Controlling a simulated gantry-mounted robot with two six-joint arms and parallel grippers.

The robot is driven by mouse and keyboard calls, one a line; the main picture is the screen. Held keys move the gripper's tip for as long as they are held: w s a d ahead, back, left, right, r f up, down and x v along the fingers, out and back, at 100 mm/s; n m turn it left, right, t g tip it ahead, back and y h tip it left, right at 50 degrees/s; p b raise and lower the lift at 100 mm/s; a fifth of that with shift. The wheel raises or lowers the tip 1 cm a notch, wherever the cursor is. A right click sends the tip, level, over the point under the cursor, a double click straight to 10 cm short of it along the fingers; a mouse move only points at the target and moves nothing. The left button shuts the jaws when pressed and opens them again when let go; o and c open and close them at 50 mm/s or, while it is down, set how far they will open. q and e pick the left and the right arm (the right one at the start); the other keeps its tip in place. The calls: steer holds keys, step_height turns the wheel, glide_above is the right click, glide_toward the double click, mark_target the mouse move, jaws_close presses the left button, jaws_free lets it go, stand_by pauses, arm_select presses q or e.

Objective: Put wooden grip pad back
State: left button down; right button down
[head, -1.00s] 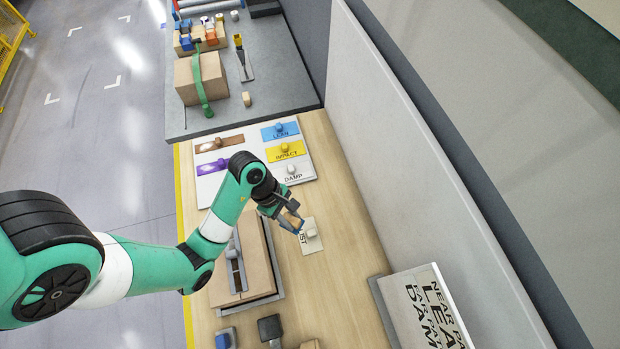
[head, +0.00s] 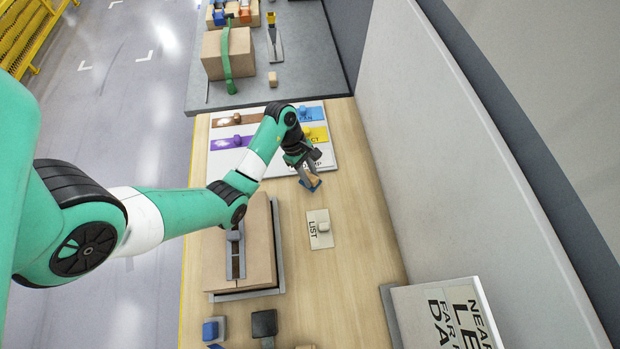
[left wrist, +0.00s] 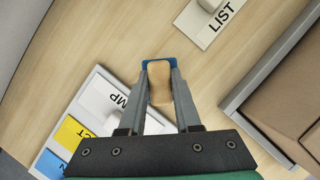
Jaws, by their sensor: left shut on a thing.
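My left gripper (head: 311,183) is shut on a tan wooden pad with a blue base, which I take to be the wooden grip pad (left wrist: 160,80). In the left wrist view the pad sits between the two grey fingers (left wrist: 160,97), with its blue edge showing at the far end. The gripper and pad are over the wooden table, just beside the near right corner of the white board by the DAMP card. The gap between pad and table cannot be told. My right gripper is not in view.
The white board (head: 222,165) holds several coloured cards with knobs. A LIST card (head: 319,240) lies on bare wood. A cardboard box (head: 262,243) stands in a grey tray. A grey bench (head: 310,75) carries a strapped box (head: 212,57). A tall pale panel (head: 440,130) borders the right.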

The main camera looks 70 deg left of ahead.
arm_select(q)
steer(key=shift+w+a+f, duration=0.1)
steer(key=shift+a+f, duration=0.1)
steer(key=shift+f, duration=0.15)
steer(key=shift+f+b, duration=0.55)
steer(key=shift+f, duration=0.9)
steer(key=c, duration=0.6)
jaws_free()
steer(key=shift+f, duration=0.15)
steer(key=p+v, duration=0.2)
steer(key=v, duration=0.6)
steer(key=shift+w+d+p, duration=0.1)
steer(key=shift+w+p, duration=0.1)
steer(key=shift+p, duration=0.1)
steer(key=p, duration=0.4)
glide_toward(307, 171)
steer(key=shift+s+x, duration=0.2)
steer(key=shift+x, duration=0.8)
